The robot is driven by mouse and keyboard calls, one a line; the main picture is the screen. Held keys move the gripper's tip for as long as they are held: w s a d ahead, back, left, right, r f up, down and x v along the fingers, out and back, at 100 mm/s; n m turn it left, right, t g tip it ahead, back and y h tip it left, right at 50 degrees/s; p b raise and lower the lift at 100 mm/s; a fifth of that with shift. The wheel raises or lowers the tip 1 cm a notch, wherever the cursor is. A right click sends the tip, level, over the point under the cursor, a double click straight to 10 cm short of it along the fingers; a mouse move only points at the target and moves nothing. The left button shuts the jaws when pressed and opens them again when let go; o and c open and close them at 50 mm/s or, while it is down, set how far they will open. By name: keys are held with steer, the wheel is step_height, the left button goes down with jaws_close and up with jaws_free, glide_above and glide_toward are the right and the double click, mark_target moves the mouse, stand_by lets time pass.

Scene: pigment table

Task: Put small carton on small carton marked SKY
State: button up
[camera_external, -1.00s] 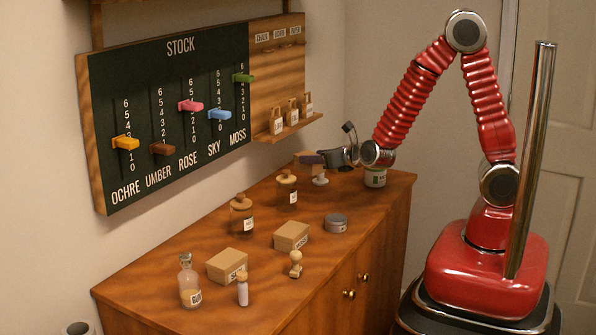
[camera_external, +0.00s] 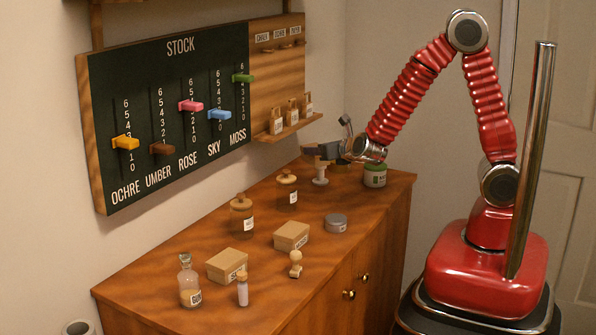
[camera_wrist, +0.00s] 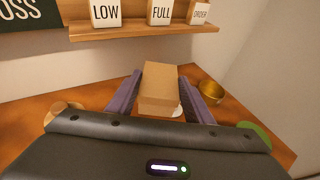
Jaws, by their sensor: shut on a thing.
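A small tan carton (camera_wrist: 158,84) sits between the two purple fingers of my gripper (camera_wrist: 165,86) in the wrist view. My gripper is shut on it. In the external view my gripper (camera_external: 318,153) is above the far end of the cabinet top, and the held carton is mostly hidden there. Two other small cartons stand on the cabinet top. The nearer one (camera_external: 227,262) has a label that seems to start with S, too small to read surely. The other (camera_external: 291,234) stands to its right and farther back, its label unreadable.
Two lidded jars (camera_external: 241,217), a grey tin (camera_external: 336,223), a wooden stamp (camera_external: 296,265), a small bottle (camera_external: 242,291) and a corked bottle (camera_external: 189,284) stand around the cartons. A green-topped tin (camera_external: 375,177) is near my wrist. The stock board (camera_external: 170,115) hangs behind.

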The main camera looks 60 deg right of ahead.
steer(key=d+r+m+g+h, duration=0.1)
steer(key=s+d+m+g+h, duration=0.1)
steer(key=m+h, duration=0.1)
steer(key=shift+d+r, duration=0.35)
steer(key=shift+r, duration=0.05)
steer(key=s+d+f+m+g+h, duration=0.2)
steer(key=s+m+g+h, duration=0.2)
steer(key=s+m+g, duration=0.9)
steer(key=s+a+f+m+g+y, duration=0.3)
steer(key=s+a+m+g+y, duration=0.2)
steer(key=a+m+g+y, duration=0.15)
steer(key=s+a+f+m+g+y, duration=0.4)
steer(key=s+a+m+g+y, duration=0.1)
steer(key=a, duration=0.2)
steer(key=w+a+r+m+t+y, duration=0.1)
steer(key=w+a+r+m+y, duration=0.15)
steer(key=a+m+y, duration=0.5)
steer(key=w+a+r+m+t+y, duration=0.15)
steer(key=w+a+y, duration=0.25)
steer(key=a, duration=0.7)
steer(key=w+a+r+m+t+y, duration=0.3)
steer(key=w+a, duration=0.4)
steer(key=a, duration=0.3)
steer(key=w+a+r+m+t+y, duration=0.3)
steer(key=w+a+r+m+t, duration=0.2)
steer(key=w+a+m+t, duration=0.3)
steer(key=a, duration=0.3)
steer(key=shift+w+a+r, duration=0.15)
steer(key=shift+w+a, duration=0.15)
steer(key=shift+f, duration=3.2)
